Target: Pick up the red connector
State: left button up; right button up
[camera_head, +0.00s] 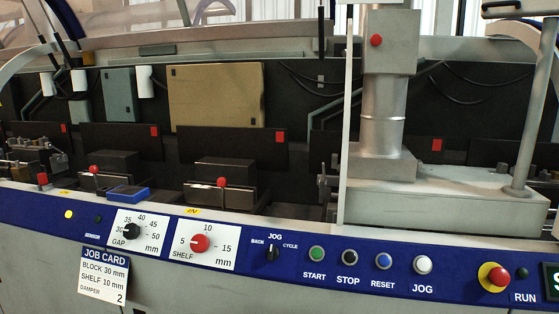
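No object in the head view is clearly a red connector. Several small red parts show: a red ball-topped lever (95,170) at the left, another red ball-topped lever (222,182) near the middle, and a small red piece (42,179) at the far left edge of the panel. A red knob (376,40) is on the grey column. Neither gripper is in view.
A blue control panel (290,277) runs across the front, with a red SHELF dial (201,244), a black GAP dial (131,231) and a red stop button (493,277). A job card (104,275) hangs below. A blue block (128,193) lies behind the panel. A grey column (384,105) stands right.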

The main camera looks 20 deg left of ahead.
aim_at(43, 179)
jog(key=u, duration=1.85)
